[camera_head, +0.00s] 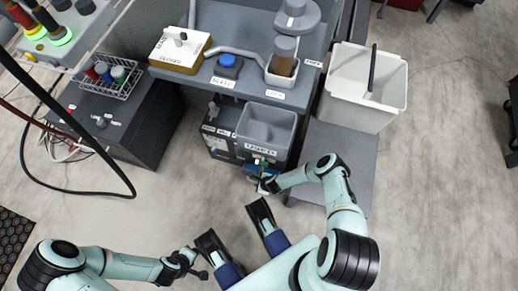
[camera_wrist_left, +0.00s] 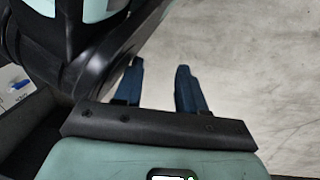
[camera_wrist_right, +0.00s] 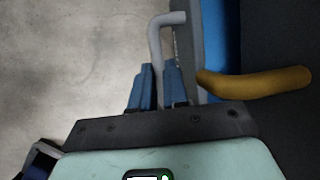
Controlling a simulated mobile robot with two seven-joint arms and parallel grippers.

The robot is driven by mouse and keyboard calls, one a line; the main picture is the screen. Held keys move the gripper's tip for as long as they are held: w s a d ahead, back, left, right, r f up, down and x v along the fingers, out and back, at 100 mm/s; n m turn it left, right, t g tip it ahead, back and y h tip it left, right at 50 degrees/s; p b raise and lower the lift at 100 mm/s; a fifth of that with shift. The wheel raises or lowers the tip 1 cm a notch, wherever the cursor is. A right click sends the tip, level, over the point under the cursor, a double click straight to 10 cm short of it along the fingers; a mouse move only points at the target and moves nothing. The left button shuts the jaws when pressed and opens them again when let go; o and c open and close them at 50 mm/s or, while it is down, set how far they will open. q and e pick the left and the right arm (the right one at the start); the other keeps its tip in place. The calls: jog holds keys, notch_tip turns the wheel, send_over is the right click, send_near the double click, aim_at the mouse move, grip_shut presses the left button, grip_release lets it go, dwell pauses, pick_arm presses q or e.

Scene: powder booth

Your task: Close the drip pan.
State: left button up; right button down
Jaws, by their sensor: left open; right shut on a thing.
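A grey open-topped pan (camera_head: 268,124) juts from the dark cabinet under the bench; its front label is too small to read surely, but I take it as the drip pan. My right gripper (camera_head: 266,182) is low in front of it. In the right wrist view its blue fingers (camera_wrist_right: 157,68) are shut on a grey bent handle (camera_wrist_right: 167,20). How this handle joins the pan is hidden. My left gripper (camera_head: 199,268) is open and empty above the floor at lower left; its spread fingers show in the left wrist view (camera_wrist_left: 160,85).
A yellow handle (camera_wrist_right: 262,82) by a blue panel (camera_wrist_right: 218,45) lies right of my right fingers. A white bin (camera_head: 365,88) stands on a grey platform (camera_head: 335,155) at right. A black cable (camera_head: 75,190) loops over the floor at left. Central floor is clear.

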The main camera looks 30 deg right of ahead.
pick_arm(q)
jog(key=shift+s+a, duration=0.1)
pick_arm(e)
jog(key=shift+s+a, duration=0.1)
jog(key=c, duration=1.1)
grip_release()
pick_arm(q)
jog(key=w+d+r+t+p, duration=0.1)
jog(key=w+r+t+p, duration=0.1)
jog(key=w+r+p, duration=0.3)
jog(key=s+d+r+g+p, duration=0.1)
jog(key=s+d+r, duration=0.1)
jog(key=s+r, duration=0.1)
jog(key=shift+s+d+r+m+h, duration=0.3)
jog(key=shift+s+r+m+h, duration=0.1)
jog(key=shift+r, duration=0.1)
pick_arm(e)
jog(key=shift+v, duration=6.7)
